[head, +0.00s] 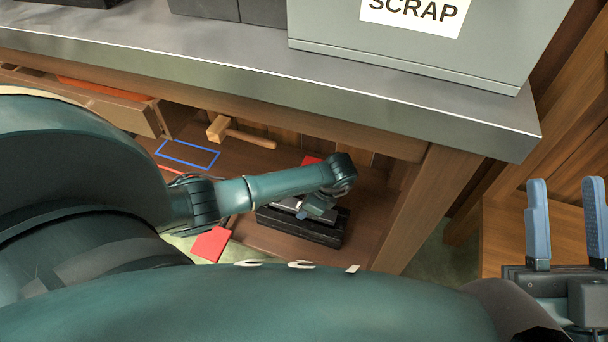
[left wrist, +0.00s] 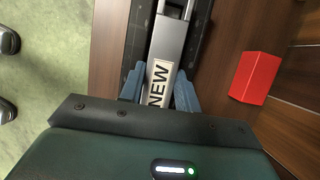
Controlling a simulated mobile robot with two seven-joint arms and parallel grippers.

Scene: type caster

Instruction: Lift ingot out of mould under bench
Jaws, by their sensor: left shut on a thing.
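The ingot (left wrist: 168,45) is a grey bar with a white "NEW" label, seen in the left wrist view. It lies lengthwise along the black mould (left wrist: 137,38), whose dark walls show on both sides of it. The mould (head: 300,232) also shows in the head view on the low shelf under the bench, partly hidden by my left arm. My left gripper (left wrist: 159,92) has a blue finger on each side of the ingot at its labelled end and is shut on it. I cannot tell whether the ingot is raised off the mould's floor. My right gripper (head: 566,215) is open and empty, right of the bench.
The bench top (head: 250,82) overhangs the shelf, with a leg (head: 425,205) right of the mould. A red block (left wrist: 255,77) stands beside the mould. A wooden mallet (head: 240,133) and a blue outline (head: 188,155) are further left on the shelf. A SCRAP bin (head: 400,45) stands on top.

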